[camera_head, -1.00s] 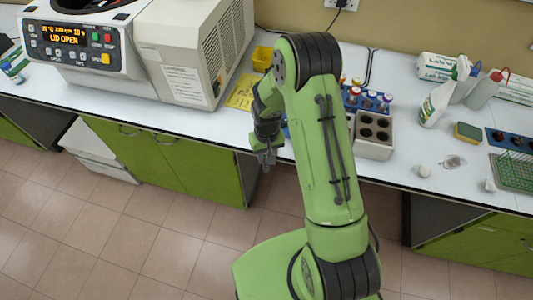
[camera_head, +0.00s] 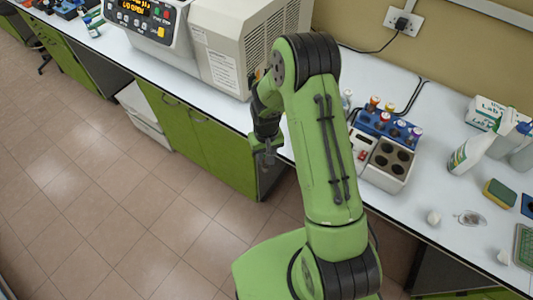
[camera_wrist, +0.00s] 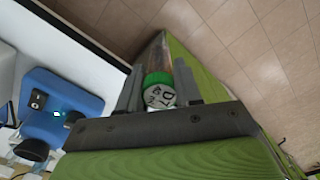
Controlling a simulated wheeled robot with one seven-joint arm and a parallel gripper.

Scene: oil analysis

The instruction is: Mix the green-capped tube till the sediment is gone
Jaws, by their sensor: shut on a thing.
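My gripper (camera_wrist: 158,92) is shut on the green-capped tube (camera_wrist: 157,62), with one finger on each side of it. The green cap's white top, with dark writing, faces the wrist camera, and the tube's reddish-brown body points away from it. Any sediment is too small to tell. In the head view my gripper (camera_head: 266,156) hangs in front of the bench edge, and the tube is hard to make out there. A blue device (camera_wrist: 72,92) with black round parts, perhaps a mixer, stands on the bench at the left of the wrist view, apart from the tube.
The centrifuge (camera_head: 225,50) stands on the white bench (camera_head: 402,213) at the back left. Behind and right of my arm are a blue rack (camera_head: 372,122) of capped tubes and a grey block (camera_head: 377,179) with dark wells. The floor is clear.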

